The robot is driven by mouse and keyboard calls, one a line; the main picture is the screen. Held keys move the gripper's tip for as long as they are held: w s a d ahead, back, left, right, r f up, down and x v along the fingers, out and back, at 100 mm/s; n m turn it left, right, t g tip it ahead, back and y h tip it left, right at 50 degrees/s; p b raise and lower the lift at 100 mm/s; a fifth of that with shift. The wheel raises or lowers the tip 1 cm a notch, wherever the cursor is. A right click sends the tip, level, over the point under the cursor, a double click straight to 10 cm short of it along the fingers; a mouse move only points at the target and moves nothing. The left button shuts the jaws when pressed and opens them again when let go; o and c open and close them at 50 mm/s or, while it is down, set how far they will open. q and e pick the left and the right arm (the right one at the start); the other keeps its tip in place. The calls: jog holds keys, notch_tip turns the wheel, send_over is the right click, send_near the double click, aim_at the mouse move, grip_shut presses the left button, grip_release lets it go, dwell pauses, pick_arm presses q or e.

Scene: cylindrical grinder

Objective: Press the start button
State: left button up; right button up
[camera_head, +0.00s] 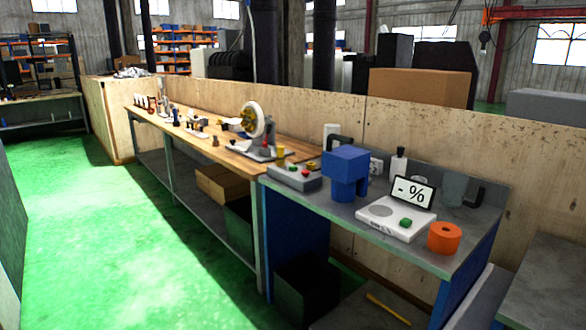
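Neither of my grippers is in view. On the grey bench top at the right, a white device (388,216) has a round grey plate, a green button (405,223) and a tilted display (413,193) reading "- %". To its left, a low grey box (294,178) carries small knobs or buttons on top, one red (291,166); they are too small to read. I cannot tell which button is the start button. Nothing touches either device's buttons.
A blue block-shaped object (345,168) stands between the two devices. An orange cylinder (445,237) stands right of the white device. A long wooden bench (205,142) with a wheel-like machine (254,122) runs left. The green floor (110,240) in front is clear.

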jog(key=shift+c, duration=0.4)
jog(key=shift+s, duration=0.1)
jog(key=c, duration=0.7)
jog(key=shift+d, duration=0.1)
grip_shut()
